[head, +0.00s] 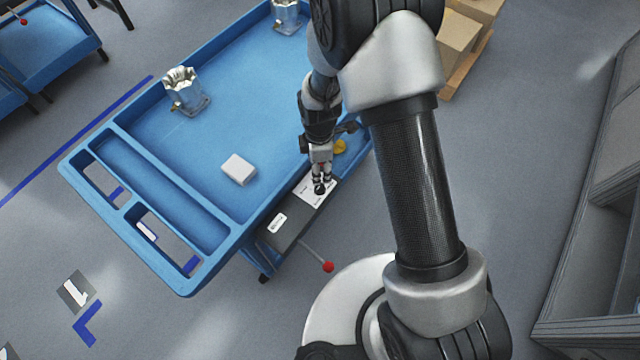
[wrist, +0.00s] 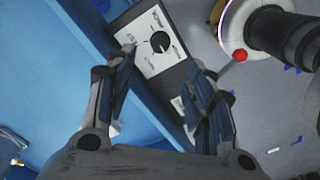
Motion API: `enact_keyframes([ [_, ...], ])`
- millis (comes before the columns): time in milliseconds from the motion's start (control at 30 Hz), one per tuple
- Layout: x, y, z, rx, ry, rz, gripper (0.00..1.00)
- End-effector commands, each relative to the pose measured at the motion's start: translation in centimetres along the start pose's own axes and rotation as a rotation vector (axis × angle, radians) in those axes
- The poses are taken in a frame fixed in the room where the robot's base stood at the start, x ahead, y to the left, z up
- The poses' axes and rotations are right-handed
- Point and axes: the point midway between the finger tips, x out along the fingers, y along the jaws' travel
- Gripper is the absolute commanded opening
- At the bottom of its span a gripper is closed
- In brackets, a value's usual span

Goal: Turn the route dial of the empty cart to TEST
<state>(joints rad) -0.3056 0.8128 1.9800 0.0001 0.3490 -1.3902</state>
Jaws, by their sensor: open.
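The route dial (wrist: 159,41) is a round black knob on a white label plate (wrist: 148,62) with printed words around it. The plate also shows in the head view (head: 309,194), on a dark panel at the side of the blue cart (head: 222,215). The word at the plate's left looks like TEST; the knob's exact setting is too small to tell. My gripper (wrist: 160,62) is open, its fingers apart with the dial seen between and just beyond their tips. In the head view my gripper (head: 320,184) is over the plate and mostly hides the dial.
A red-knobbed lever (head: 327,267) sticks out below the panel. Boxes (head: 459,42) stand on a pallet behind my arm. Grey shelving stands at the right.

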Motion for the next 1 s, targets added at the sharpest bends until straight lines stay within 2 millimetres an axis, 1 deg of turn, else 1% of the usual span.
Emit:
enact_keyframes([
  [33,1.5,-0.1,0.0,0.001,-0.001,-0.003,0.49],
  [200,5.3,-0.1,0.0,0.001,-0.001,-0.003,0.49],
  [400,9.0,-0.1,0.0,0.002,0.0,-0.002,0.49],
  [500,10.2,0.0,0.0,0.002,0.0,-0.001,0.49],
  [600,11.0,0.0,0.0,0.002,0.0,0.0,0.49],
  [700,11.4,0.0,0.0,0.002,0.0,0.001,0.49],
  [967,11.4,0.0,0.0,0.002,0.0,0.001,0.49],
  [1000,11.4,0.0,0.0,0.002,0.0,0.001,0.47],
])
